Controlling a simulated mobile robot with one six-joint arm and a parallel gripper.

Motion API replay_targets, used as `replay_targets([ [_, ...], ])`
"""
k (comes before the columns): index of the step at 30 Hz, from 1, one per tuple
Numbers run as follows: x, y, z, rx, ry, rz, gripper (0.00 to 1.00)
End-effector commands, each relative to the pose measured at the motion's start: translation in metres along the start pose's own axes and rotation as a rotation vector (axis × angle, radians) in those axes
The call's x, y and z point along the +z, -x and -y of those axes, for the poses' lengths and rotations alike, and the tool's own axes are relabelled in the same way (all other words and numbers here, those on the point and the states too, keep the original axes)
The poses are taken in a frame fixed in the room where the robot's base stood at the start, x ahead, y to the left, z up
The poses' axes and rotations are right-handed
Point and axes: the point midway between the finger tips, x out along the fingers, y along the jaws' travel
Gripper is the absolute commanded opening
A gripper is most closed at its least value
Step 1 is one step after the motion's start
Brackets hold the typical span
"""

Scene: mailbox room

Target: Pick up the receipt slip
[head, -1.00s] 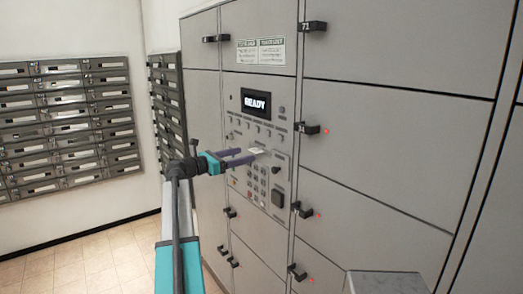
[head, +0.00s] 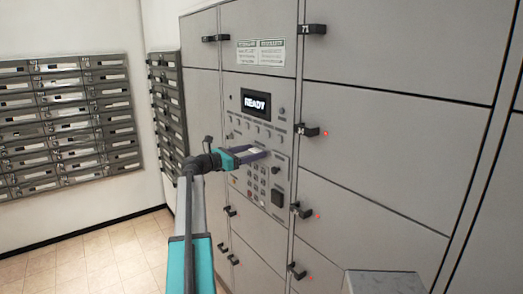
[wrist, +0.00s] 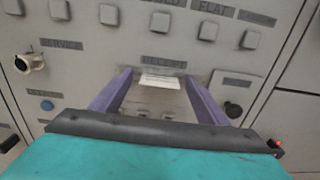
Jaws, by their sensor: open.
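The receipt slip (wrist: 160,81) is a small white paper sticking out of the slot under the receipt label on the locker's control panel. In the wrist view it lies between the two purple fingers of my gripper (wrist: 160,82), which are apart, one on each side. In the head view my gripper (head: 262,154) reaches in from the left to the panel, and the slip (head: 254,151) shows as a pale patch between the fingers. I cannot tell whether the fingertips touch the panel.
The control panel (head: 262,130) has a READY display (head: 256,102), several square buttons and a keypad (head: 257,186). Locker doors with black handles (head: 307,130) surround it. A wall of mailboxes (head: 65,120) stands at the left. A grey box-like top (head: 385,282) shows at bottom right.

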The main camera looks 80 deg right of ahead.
Motion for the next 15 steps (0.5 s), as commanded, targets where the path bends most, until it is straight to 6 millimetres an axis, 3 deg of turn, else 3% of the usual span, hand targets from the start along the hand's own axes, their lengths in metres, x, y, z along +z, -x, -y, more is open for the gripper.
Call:
replay_targets([
  [5, 0.0002, 0.0003, -0.0001, 0.000, 0.000, 0.000, 0.69],
  [12, 0.0002, 0.0005, -0.0002, 0.000, 0.000, 0.000, 0.28],
  [15, 0.0002, 0.0005, -0.0002, 0.000, 0.000, 0.000, 0.25],
])
